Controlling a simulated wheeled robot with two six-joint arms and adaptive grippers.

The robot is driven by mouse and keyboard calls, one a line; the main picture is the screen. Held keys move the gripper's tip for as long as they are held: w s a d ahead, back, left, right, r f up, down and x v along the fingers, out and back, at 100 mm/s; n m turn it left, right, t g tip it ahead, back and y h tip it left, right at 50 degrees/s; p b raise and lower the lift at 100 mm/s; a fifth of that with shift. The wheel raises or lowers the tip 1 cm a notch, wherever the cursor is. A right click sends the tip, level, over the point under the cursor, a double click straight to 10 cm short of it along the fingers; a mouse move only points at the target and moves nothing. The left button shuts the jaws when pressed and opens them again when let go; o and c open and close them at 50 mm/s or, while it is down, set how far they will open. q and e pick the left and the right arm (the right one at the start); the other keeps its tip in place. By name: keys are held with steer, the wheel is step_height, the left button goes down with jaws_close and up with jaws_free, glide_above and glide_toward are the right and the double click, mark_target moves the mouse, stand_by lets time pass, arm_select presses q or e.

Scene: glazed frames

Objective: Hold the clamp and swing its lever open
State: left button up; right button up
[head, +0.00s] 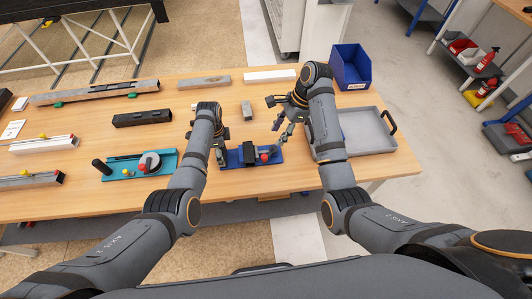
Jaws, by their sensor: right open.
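A clamp with a blue base (230,163), a dark block in its middle and a red knob (264,157) sits on the wooden table between my arms. I cannot make out its lever clearly. My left gripper (220,153) is down at the left end of the clamp; its own arm partly hides the fingers, so I cannot tell whether they grip it. My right gripper (277,116) is open and empty, above and just behind the clamp's right end, apart from the red knob.
A teal fixture (115,170) with a dark post and a round part stands left on the table (300,182). A grey tray (368,150) and a blue bin (350,68) are at the right. A small grey block (247,111) lies behind the clamp. Long profiles lie at the back and left.

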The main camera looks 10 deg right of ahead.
mark_target(264, 156)
steer(key=x, duration=1.2)
steer(key=shift+d+f, duration=0.1)
jaws_close()
